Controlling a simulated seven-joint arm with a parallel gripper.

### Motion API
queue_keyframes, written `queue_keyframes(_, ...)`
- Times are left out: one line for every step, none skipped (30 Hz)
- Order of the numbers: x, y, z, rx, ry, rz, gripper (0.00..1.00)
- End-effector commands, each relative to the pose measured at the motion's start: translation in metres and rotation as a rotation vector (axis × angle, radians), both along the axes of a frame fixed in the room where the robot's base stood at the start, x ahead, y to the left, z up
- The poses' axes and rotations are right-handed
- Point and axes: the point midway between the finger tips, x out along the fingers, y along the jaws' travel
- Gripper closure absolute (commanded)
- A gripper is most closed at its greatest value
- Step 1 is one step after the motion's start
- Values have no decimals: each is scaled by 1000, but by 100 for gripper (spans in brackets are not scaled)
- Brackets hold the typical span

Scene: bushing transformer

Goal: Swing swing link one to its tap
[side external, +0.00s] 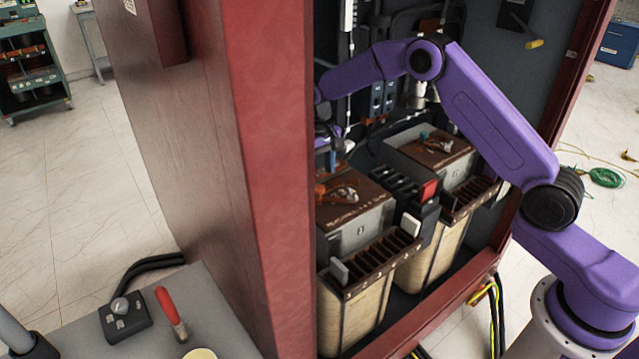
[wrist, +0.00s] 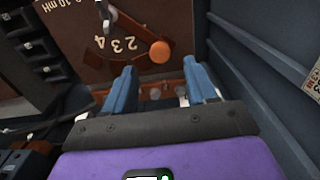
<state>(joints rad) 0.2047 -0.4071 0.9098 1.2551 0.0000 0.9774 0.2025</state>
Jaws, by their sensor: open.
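A brown panel (wrist: 75,30) fills the top of the wrist view, printed with "10 mH" and the numbers 2, 3 and 4. A copper-coloured link with a round orange knob (wrist: 160,52) lies on it beside the numbers. My gripper (wrist: 163,78) is open, its two blue fingers on either side below the knob, with nothing seen between them but the panel edge and small copper parts (wrist: 155,93). Whether the fingers touch anything, I cannot tell. In the side view, two brown-topped boxes with orange links (side external: 340,188) (side external: 428,140) stand in the cabinet; the fingers are mostly hidden by the cabinet wall.
The red cabinet wall (side external: 265,160) stands close on the left. Slotted racks (side external: 385,255) with white tabs front the boxes. In the wrist view a dark wall (wrist: 255,70) runs along the right and black blocks (wrist: 20,70) along the left. A grey table (side external: 205,310) holds a red-handled tool.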

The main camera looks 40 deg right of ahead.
Motion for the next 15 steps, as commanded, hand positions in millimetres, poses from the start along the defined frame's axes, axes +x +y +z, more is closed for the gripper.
queue_keyframes(0, 0, -10, -1, 3, 0, 43)
queue_keyframes(-1, 0, -15, -1, 4, 0, 43)
queue_keyframes(-1, 0, -21, -1, 3, 0, 43)
queue_keyframes(-1, 0, -26, 0, 2, 0, 43)
queue_keyframes(-1, 0, -30, -1, 3, 0, 43)
queue_keyframes(0, 0, -35, 0, 2, 0, 43)
queue_keyframes(0, 0, -38, 0, 1, 0, 43)
queue_keyframes(0, 0, -41, 0, 1, 0, 43)
queue_keyframes(0, 0, -44, 0, 2, 0, 43)
queue_keyframes(0, 0, -46, 0, 1, 0, 43)
queue_keyframes(0, 0, -48, 0, 1, 0, 43)
queue_keyframes(0, 0, -50, 0, 0, 0, 43)
queue_keyframes(0, 0, -51, 0, -1, 0, 43)
queue_keyframes(0, 0, -51, 0, -1, 0, 43)
queue_keyframes(0, 0, -52, 0, -1, 0, 43)
